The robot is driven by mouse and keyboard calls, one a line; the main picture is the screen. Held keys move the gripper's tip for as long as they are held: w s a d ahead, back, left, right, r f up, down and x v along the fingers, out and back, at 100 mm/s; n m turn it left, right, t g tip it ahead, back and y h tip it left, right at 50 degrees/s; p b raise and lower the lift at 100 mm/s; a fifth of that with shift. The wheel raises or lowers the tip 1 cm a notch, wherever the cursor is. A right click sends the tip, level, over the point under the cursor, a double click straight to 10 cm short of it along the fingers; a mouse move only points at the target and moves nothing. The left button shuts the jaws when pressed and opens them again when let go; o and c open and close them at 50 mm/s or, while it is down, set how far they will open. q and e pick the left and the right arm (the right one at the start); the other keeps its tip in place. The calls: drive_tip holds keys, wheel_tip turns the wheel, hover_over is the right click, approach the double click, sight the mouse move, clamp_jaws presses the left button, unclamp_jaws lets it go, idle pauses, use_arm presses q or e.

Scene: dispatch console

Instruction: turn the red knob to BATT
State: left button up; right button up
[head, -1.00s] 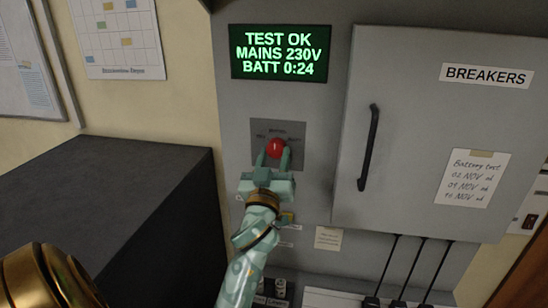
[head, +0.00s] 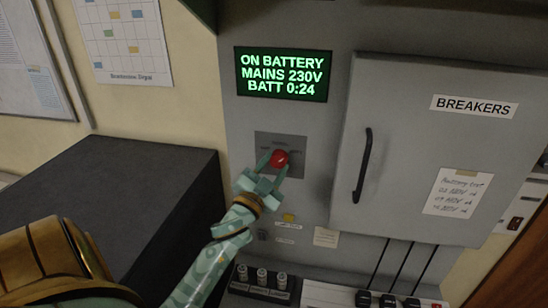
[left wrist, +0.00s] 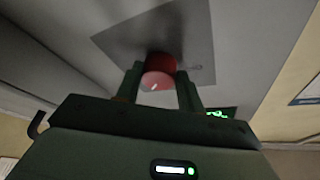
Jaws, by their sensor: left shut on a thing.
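The red knob (head: 279,158) sits on a grey square plate (head: 296,143) on the cabinet front, below the display. In the left wrist view the red knob (left wrist: 158,72) shows between the two fingers. My left gripper (head: 272,165) is shut on it, with a finger on either side. The plate's lettering is too small and partly covered to read. The green display (head: 284,74) reads ON BATTERY, MAINS 230V, BATT 0:24. My right gripper is not in view.
A breaker cabinet door (head: 425,150) with a black handle (head: 363,165) stands right of the knob. Below are small labels, a yellow button (head: 288,217) and several switches. A dark box (head: 130,210) fills the lower left.

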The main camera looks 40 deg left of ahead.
use_arm(q)
drive_tip(key=shift+a+r+m+g+h+p, duration=0.15)
drive_tip(key=shift+m+h+p, duration=0.15)
drive_tip(key=shift+m+p, duration=0.4)
drive_tip(key=shift+d+m+g+h+p, duration=0.15)
drive_tip(key=shift+m+h+p, duration=0.15)
drive_tip(key=shift+m+p, duration=0.35)
drive_tip(key=shift+a+m, duration=0.15)
drive_tip(key=shift+m, duration=0.1)
drive_tip(key=o, duration=1)
drive_tip(key=b+v, duration=0.5)
drive_tip(key=v, duration=1.1)
drive_tip(key=shift+s, duration=0.2)
